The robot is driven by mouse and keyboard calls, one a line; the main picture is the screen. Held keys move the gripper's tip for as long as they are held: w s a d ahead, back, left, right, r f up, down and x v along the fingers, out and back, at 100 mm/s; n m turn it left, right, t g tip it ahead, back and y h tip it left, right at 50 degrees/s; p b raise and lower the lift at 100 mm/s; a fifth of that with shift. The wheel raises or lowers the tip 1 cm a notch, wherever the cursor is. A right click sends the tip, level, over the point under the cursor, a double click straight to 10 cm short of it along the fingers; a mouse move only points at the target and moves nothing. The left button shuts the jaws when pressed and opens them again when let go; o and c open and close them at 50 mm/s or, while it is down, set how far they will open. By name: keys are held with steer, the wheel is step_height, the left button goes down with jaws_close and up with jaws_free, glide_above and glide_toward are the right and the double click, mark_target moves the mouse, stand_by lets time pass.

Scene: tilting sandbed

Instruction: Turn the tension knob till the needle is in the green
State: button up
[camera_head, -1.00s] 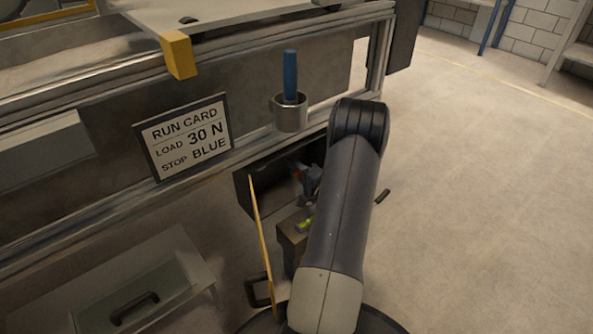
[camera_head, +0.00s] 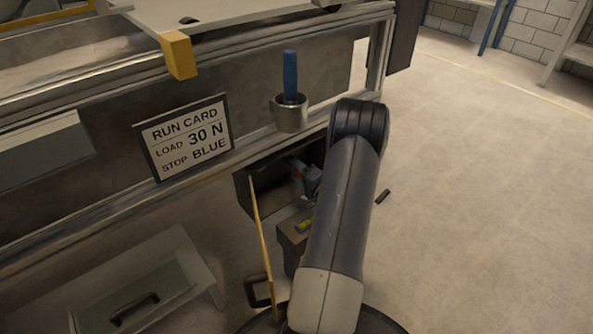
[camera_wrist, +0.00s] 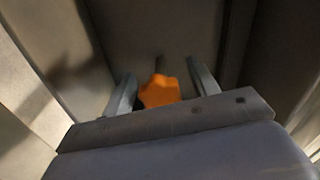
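An orange knob (camera_wrist: 158,93) shows in the wrist view, with a short dark stem behind it against a brownish panel. The two fingers of my gripper (camera_wrist: 161,74) stand on either side of it. They look apart from each other, with a narrow gap showing at the right of the knob, so I see no clear grip. In the head view my arm reaches down to a dark open box (camera_head: 267,178) under the bench frame, and my gripper is mostly hidden there. No gauge, needle or green zone can be made out in either view.
The box's yellow-edged door (camera_head: 262,235) stands open. A brown block with a yellow-green piece (camera_head: 304,225) is beside my arm. Above are a run card (camera_head: 187,138) reading 30 N, stop blue, and a cup (camera_head: 290,116) with a blue rod.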

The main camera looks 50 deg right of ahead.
steer(key=s+a+p, duration=0.1)
steer(key=s+p, duration=0.2)
steer(key=s, duration=0.7)
steer(key=shift+s, duration=0.35)
steer(key=shift+a, duration=0.1)
steer(key=w+b, duration=0.1)
steer(key=w, duration=0.2)
steer(key=w+b, duration=0.1)
steer(key=w, duration=0.2)
steer(key=w+d+b, duration=0.1)
steer(key=w, duration=0.2)
steer(key=shift+w, duration=0.4)
steer(key=shift+w+d, duration=0.1)
steer(key=shift+w, duration=0.4)
steer(key=shift+s, duration=0.1)
